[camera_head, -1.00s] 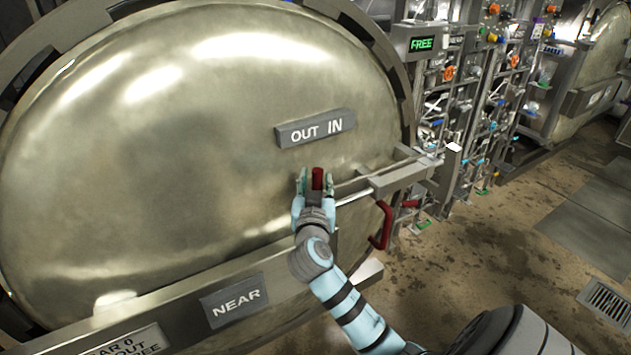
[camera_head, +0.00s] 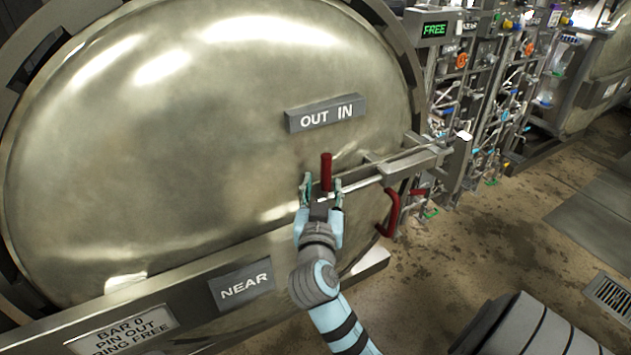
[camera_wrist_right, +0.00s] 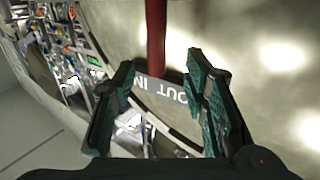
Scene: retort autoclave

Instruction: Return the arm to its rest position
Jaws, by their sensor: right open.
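My right gripper (camera_head: 322,190) is in front of the big round metal door (camera_head: 180,130), just below a red upright handle (camera_head: 326,172). Its two fingers are spread and nothing is held between them. In the right wrist view the open gripper (camera_wrist_right: 160,95) shows with both green fingers apart, and the red handle (camera_wrist_right: 156,38) stands beyond the fingertips. Whether a finger touches the handle or its bar, I cannot tell. My left gripper is not in view.
A metal bar (camera_head: 405,168) runs right from the handle to a bracket. A red curved handle (camera_head: 391,212) hangs at the door's lower right edge. Pipes and valves (camera_head: 480,90) stand under a green FREE display (camera_head: 434,30). Floor (camera_head: 500,235) at right is open.

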